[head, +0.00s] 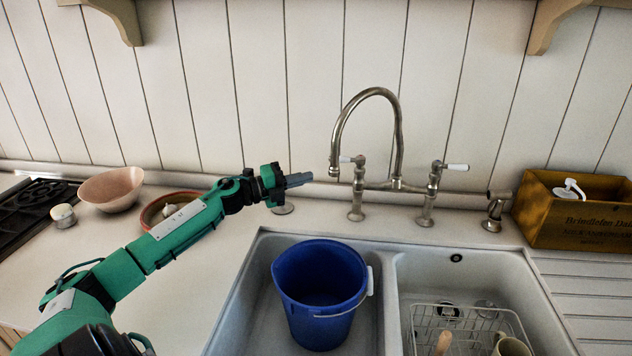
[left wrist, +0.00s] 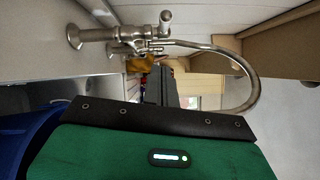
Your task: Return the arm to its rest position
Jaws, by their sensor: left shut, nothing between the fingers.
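My left arm, green with black joints, reaches in from the left of the head view over the counter. My left gripper (head: 299,180) is shut and empty, held in the air just left of the tap, behind the blue bucket. In the left wrist view the green gripper body fills the lower part, and its dark fingers (left wrist: 165,86) point away towards the tap side. My right gripper is not in view.
A blue bucket (head: 318,272) stands in the left basin. The tap (head: 372,185) rises behind the sink (head: 390,310). A wire rack (head: 465,325) sits in the right basin. A pink bowl (head: 111,188), a terracotta dish (head: 160,205) and a wooden box (head: 565,225) stand on the counter.

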